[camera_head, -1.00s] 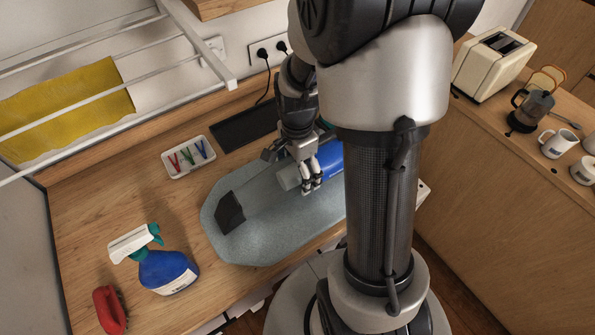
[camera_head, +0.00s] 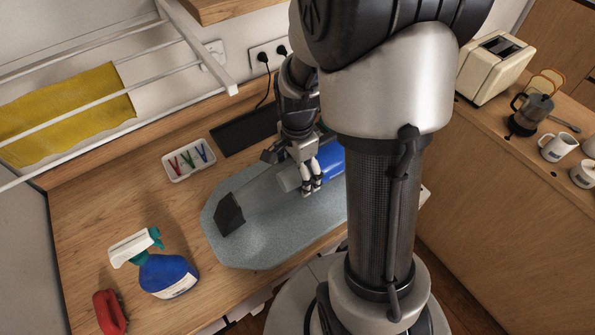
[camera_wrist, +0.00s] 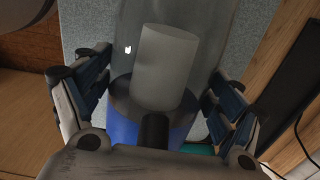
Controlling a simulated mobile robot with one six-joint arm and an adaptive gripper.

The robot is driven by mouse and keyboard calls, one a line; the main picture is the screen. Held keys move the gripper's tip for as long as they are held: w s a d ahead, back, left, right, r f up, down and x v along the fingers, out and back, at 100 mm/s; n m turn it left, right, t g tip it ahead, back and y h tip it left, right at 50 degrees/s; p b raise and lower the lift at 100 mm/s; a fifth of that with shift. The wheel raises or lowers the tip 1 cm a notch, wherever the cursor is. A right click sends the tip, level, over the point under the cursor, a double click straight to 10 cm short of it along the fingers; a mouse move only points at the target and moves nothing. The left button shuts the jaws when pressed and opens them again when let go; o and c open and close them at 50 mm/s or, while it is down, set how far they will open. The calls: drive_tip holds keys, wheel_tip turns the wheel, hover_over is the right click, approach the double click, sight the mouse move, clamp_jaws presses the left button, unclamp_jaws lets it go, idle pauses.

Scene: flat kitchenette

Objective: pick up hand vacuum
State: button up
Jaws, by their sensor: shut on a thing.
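The hand vacuum lies on a grey-blue ironing pad. Its blue body (camera_head: 329,160) is partly hidden behind my arm, and its clear nose ends in a dark tip (camera_head: 230,213) at the left. My gripper (camera_head: 311,188) is shut on the vacuum around its middle, with the fingers on either side. In the wrist view the clear dust bin with a pale filter cylinder (camera_wrist: 165,68) and the blue body (camera_wrist: 128,132) sit between the two fingers. I cannot tell whether it is clear of the pad.
The ironing pad (camera_head: 260,250) covers the middle of the wooden counter. A white tray (camera_head: 188,174) with clothes pegs lies behind. A drying rack (camera_head: 195,55) hangs above.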

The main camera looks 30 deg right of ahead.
wheel_tip(320, 180, up, 19)
drive_tip(key=p, duration=0.5)
